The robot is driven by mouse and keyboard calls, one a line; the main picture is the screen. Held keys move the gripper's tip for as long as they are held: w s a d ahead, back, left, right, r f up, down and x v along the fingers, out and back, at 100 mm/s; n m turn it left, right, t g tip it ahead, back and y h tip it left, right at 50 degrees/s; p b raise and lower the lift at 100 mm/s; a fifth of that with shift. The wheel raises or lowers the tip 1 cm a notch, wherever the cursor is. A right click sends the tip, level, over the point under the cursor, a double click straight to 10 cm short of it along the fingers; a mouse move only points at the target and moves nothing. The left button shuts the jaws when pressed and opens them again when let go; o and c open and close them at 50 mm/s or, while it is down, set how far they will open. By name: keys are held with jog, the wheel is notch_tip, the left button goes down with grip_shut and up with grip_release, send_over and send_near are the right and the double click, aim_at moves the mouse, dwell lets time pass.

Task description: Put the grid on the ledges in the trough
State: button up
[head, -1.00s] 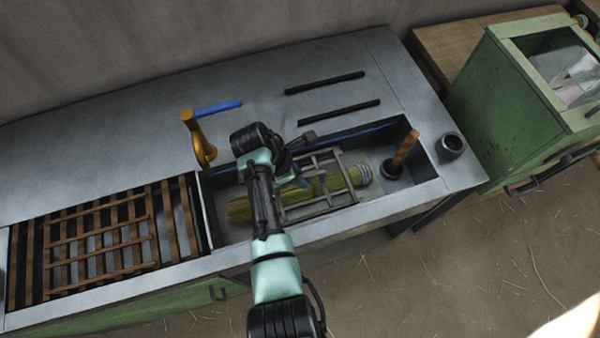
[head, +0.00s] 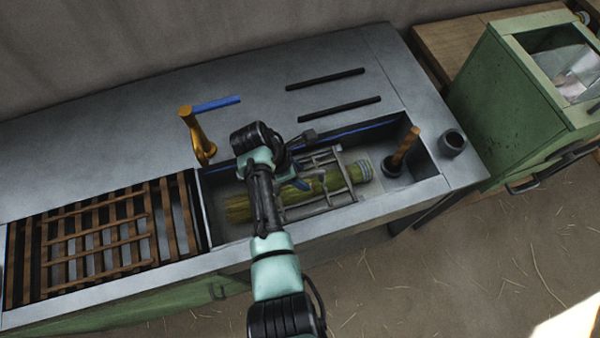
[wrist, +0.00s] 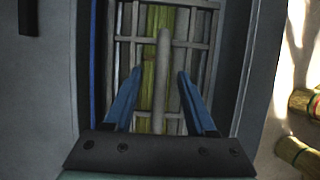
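The grey metal grid (head: 338,199) lies inside the trough (head: 425,188), over a straw broom (head: 240,207). In the wrist view the grid (wrist: 203,42) looks roughly square to the trough walls, with a raised grey handle (wrist: 164,75) in its middle. My gripper (head: 299,183) is down at the grid. In the wrist view my gripper's (wrist: 160,74) two blue fingers stand apart on either side of the handle, with gaps between. A blue strip (wrist: 93,60) runs along one trough wall. I cannot tell whether the grid's edges touch the ledges.
A wooden-handled tool (head: 404,148) stands at the trough's right end, near a dark cup (head: 452,144). A brass tap (head: 196,135) is behind the trough, and a wooden slatted rack (head: 100,240) lies left. Two black bars (head: 340,110) lie on the bare metal top.

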jog(key=shift+s+f, duration=0.15)
jog(key=w+d+r+p+v, duration=0.1)
jog(key=p+v, duration=0.8)
jog(key=v, duration=1)
jog(key=shift+d+r+p, duration=0.3)
jog(key=shift+d, duration=0.4)
